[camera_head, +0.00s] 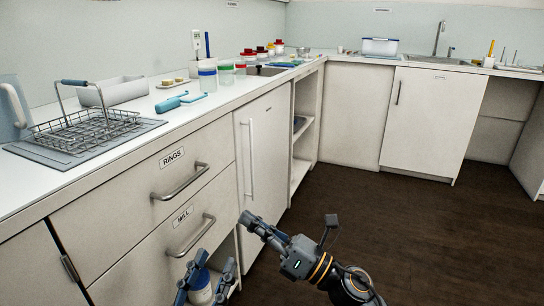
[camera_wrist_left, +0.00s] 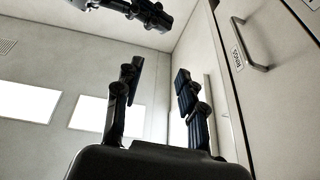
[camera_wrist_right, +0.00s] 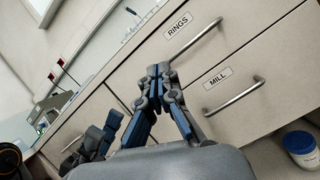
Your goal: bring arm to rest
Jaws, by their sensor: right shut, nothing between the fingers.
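My right gripper (camera_head: 248,218) is in front of the lower cabinets, pointing to the upper left, over the floor side. Its fingers meet with nothing between them, as the right wrist view also shows (camera_wrist_right: 158,72). My left gripper (camera_head: 212,265) is low at the bottom edge of the head view, pointing up. In the left wrist view its fingers (camera_wrist_left: 158,85) stand apart and the gap is empty. The right gripper also shows above it there (camera_wrist_left: 140,10). Both grippers are clear of the counter.
Drawers labelled RINGS (camera_head: 180,180) and MILL (camera_head: 190,235) have protruding handles close by. A white jar with a blue lid (camera_wrist_right: 300,147) stands low beside them. The dark floor (camera_head: 400,235) is open at right.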

